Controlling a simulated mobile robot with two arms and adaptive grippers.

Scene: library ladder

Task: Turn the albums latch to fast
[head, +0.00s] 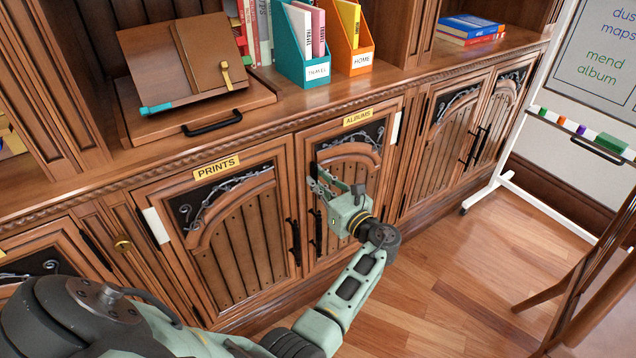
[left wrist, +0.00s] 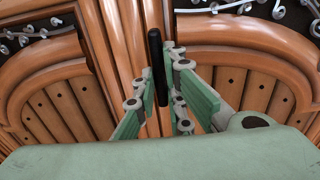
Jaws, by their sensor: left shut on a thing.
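The albums door (head: 345,195) carries a yellow ALBUMS label (head: 357,117) and stands shut. My left gripper (head: 318,180) is at the upper left edge of this door, by the seam with the prints door (head: 235,240). In the left wrist view, a slim black upright bar (left wrist: 157,65) stands between the fingers of my left gripper (left wrist: 158,98), which is shut on it. I cannot read any latch marking. My right gripper is not in view.
Black pull handles (head: 293,242) hang beside the seam below my gripper. Above are a wooden counter (head: 300,100), a book stand (head: 180,65), a teal file box (head: 300,50) and an orange one (head: 350,45). A chair (head: 590,270) stands right; the floor (head: 450,270) between is clear.

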